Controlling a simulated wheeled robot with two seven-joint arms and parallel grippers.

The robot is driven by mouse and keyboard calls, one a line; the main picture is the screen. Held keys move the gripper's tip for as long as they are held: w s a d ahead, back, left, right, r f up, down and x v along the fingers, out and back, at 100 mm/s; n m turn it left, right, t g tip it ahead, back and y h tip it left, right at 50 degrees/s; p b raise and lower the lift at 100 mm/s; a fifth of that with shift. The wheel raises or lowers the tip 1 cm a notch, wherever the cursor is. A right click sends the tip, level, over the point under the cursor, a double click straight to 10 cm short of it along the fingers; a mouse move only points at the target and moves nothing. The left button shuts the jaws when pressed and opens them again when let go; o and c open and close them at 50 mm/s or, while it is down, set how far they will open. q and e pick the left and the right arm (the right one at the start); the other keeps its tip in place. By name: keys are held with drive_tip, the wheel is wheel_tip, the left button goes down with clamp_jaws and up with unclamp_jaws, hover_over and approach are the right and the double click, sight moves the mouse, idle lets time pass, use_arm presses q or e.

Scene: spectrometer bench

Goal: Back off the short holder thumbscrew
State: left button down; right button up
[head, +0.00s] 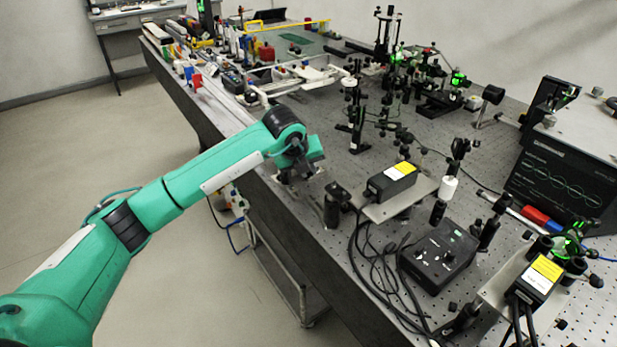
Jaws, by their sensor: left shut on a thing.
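My left gripper (298,174) is low over the near-left edge of the optical bench (262,190), at the end of my green arm. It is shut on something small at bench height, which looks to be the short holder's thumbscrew. The wrist and fingers hide the thumbscrew itself and most of the holder, so its thread and the gap behind it cannot be seen. A short dark post holder (332,209) stands just right of the gripper, apart from it. My right gripper is not in view.
Right of the gripper are a black box with a yellow label (392,181), loose black cables (372,262) and a black control box with knobs (438,257). A taller post assembly (356,118) stands behind. Floor at left is clear.

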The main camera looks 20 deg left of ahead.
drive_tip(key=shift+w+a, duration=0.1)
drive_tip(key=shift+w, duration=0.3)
use_arm(q)
drive_tip(key=c, duration=1.4)
unclamp_jaws()
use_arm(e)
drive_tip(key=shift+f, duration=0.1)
